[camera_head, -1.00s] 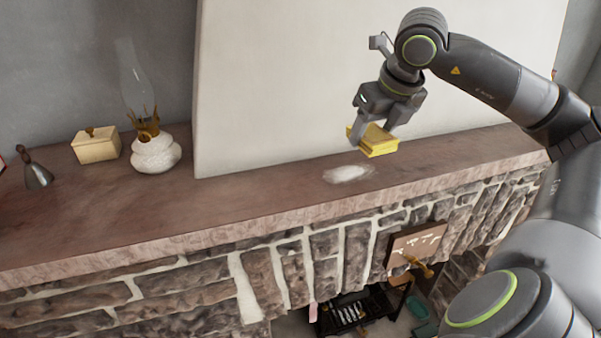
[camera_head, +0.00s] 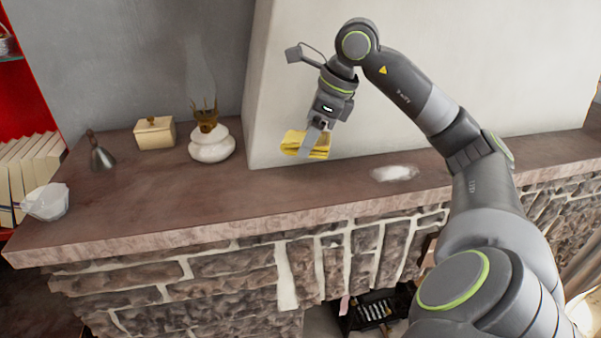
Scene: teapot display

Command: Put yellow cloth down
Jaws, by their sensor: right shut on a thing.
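The folded yellow cloth (camera_head: 294,143) is in my right gripper (camera_head: 314,143), whose fingers are shut on it. The gripper points down and holds the cloth over the back part of the brown mantel shelf (camera_head: 150,208), in front of the pale chimney wall. The cloth looks a little above the shelf; the exact gap is hard to tell. My left gripper is not in view.
A white powdery patch (camera_head: 395,173) lies to the right of the cloth. The middle of the shelf is clear.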

